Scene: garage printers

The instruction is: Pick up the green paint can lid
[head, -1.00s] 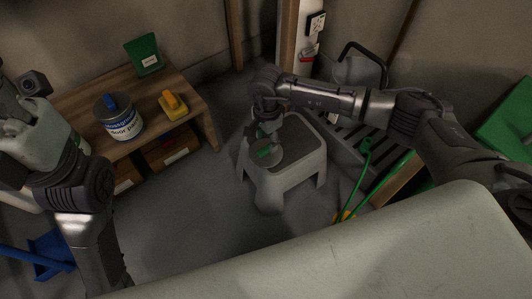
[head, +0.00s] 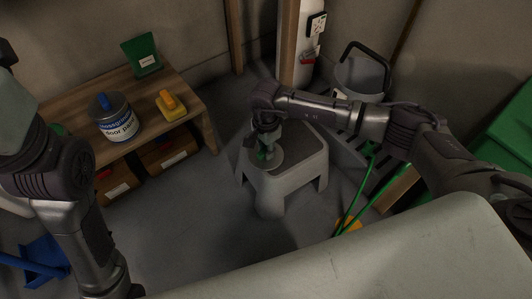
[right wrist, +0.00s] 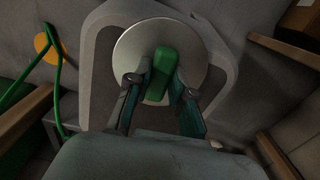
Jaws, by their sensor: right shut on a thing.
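The green paint can lid is a round grey disc with a green block handle. In the head view the lid (head: 276,160) is over the top of the grey step stool (head: 297,161). My right gripper (head: 263,152) points down on it. In the right wrist view the fingers (right wrist: 156,82) are on both sides of the green handle, shut on it, with the disc (right wrist: 203,58) around it. I cannot tell whether the disc touches the stool. My left arm is at the left edge, and its gripper is out of view.
A wooden bench (head: 186,135) at the left holds a paint can (head: 117,127) with a blue handle, a yellow block (head: 171,107) and a green box (head: 142,55). A grey bucket (head: 362,78) and green cord (head: 372,190) are right of the stool. Floor between bench and stool is clear.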

